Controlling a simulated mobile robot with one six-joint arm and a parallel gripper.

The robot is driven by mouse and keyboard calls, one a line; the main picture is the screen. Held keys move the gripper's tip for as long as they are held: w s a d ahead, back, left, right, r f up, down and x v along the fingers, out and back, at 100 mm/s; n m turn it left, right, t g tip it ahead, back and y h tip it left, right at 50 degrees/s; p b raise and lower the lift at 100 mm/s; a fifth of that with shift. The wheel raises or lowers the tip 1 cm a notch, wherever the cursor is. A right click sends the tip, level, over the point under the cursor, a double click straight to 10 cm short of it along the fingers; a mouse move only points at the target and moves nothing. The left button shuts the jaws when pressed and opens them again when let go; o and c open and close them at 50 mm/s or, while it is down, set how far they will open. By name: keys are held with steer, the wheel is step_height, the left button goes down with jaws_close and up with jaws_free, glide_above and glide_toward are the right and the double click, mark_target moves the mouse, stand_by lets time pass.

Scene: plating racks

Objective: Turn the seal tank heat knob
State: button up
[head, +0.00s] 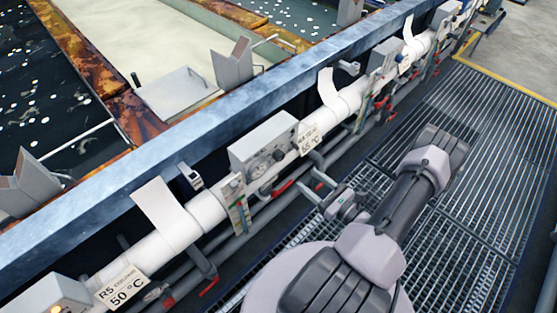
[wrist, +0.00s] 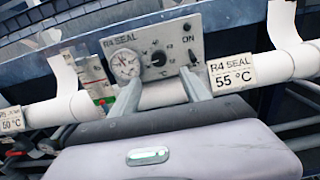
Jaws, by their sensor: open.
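The grey R4 SEAL control box (wrist: 215,38) is in the middle of the wrist view. Its face carries a black round heat knob (wrist: 158,59) with a printed scale around it. A white dial gauge (wrist: 125,64) is left of the knob and a small ON switch (wrist: 192,57) is right of it. The box also shows in the head view (head: 263,140), where the knob is too small to read. My gripper (wrist: 160,80) is open and empty, its two fingers pointing at the box from below the knob. In the head view my gripper (head: 311,180) is apart from the box.
A white pipe (head: 207,209) runs along the rack beside the box. A label (wrist: 232,74) reads R4 SEAL 55 °C. Another box and the R5 label (head: 123,288) are lower left. Red valve handles (head: 283,187) sit below the pipe. Grated floor (head: 485,130) is clear.

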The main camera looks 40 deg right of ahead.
mark_target(281, 159)
steer(key=w, duration=0.8)
steer(key=w+a+b, duration=0.1)
steer(key=w, duration=0.3)
steer(key=shift+a, duration=0.1)
jaws_close()
